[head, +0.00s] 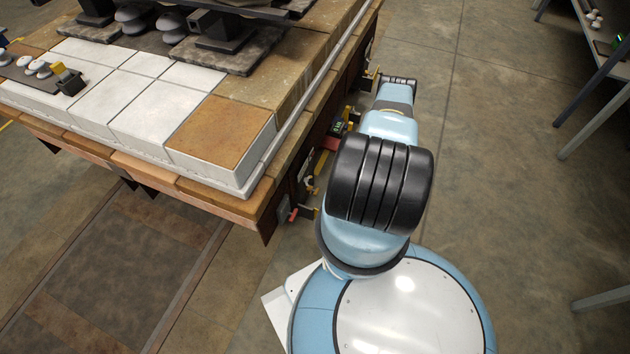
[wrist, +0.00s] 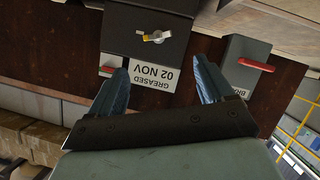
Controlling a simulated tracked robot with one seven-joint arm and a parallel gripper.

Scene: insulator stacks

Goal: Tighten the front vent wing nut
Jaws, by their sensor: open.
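In the wrist view a small pale metal wing nut (wrist: 154,37), with a yellowish part at its side, sits on the face of a dark box (wrist: 125,32). My gripper (wrist: 158,66) is open, with its two blue fingers spread apart and nothing between them. The wing nut lies beyond the fingertips, roughly in line with the gap and a little left of its middle. The fingers do not touch it. In the head view my arm reaches along the right side of the kiln-car-like platform, and the wing nut cannot be made out.
An upside-down label (wrist: 152,79) reading "GREASED 02 NOV" is beside the dark box. A grey box (wrist: 246,62) with a red handle (wrist: 256,65) is to its right. The platform (head: 262,190) carries white blocks. Open floor (head: 480,170) lies right of my arm.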

